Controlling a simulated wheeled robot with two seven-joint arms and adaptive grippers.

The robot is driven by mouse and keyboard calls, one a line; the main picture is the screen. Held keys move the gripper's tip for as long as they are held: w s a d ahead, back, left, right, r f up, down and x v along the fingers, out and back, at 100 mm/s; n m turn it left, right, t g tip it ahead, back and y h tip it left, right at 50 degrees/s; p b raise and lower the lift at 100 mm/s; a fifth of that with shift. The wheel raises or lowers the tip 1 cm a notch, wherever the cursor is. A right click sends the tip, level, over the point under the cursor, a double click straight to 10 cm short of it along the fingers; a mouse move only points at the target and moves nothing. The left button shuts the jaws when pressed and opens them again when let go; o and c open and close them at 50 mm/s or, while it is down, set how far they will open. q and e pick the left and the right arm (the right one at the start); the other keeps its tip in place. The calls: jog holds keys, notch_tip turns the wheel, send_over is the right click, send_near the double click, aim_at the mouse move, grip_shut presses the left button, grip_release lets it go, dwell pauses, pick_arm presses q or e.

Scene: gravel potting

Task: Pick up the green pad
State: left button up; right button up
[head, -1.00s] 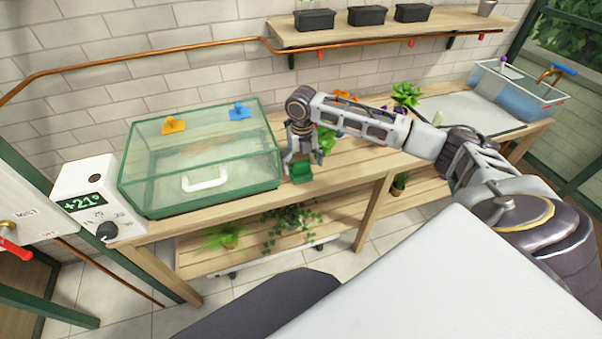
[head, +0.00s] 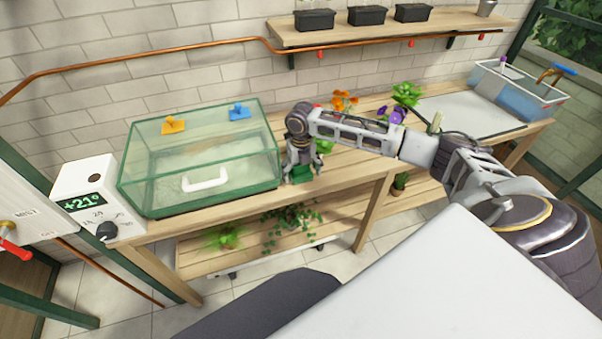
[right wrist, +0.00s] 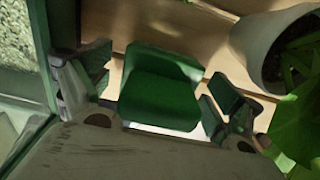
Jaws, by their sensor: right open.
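The green pad (head: 302,175) sits at the front of the wooden bench, just right of the glass case. In the right wrist view the pad (right wrist: 160,88) is a dark green block with a raised far edge. My right gripper (head: 302,166) is open, pointing down over the pad. In the right wrist view the fingers of the gripper (right wrist: 155,92) stand on either side of the pad, with a gap visible on each side. My left gripper is not in view.
The glass case (head: 200,205) stands close on the gripper's left. A grey pot (right wrist: 262,50) with a leafy plant is close on the right in the right wrist view. Flowers (head: 345,101) stand behind my right arm. A water tank (head: 515,92) is at the far right.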

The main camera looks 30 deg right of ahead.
jog(key=shift+c, duration=1.1)
jog(key=c, duration=1)
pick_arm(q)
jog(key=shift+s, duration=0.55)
pick_arm(e)
jog(key=shift+o, duration=0.2)
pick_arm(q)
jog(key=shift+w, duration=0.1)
pick_arm(e)
jog(key=shift+r, duration=0.1)
jog(key=shift+r, duration=0.7)
notch_tip(320, 180, up, 7)
jog(key=shift+f, duration=0.1)
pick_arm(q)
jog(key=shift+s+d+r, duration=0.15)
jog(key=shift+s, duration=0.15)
pick_arm(e)
jog(key=shift+r, duration=0.85)
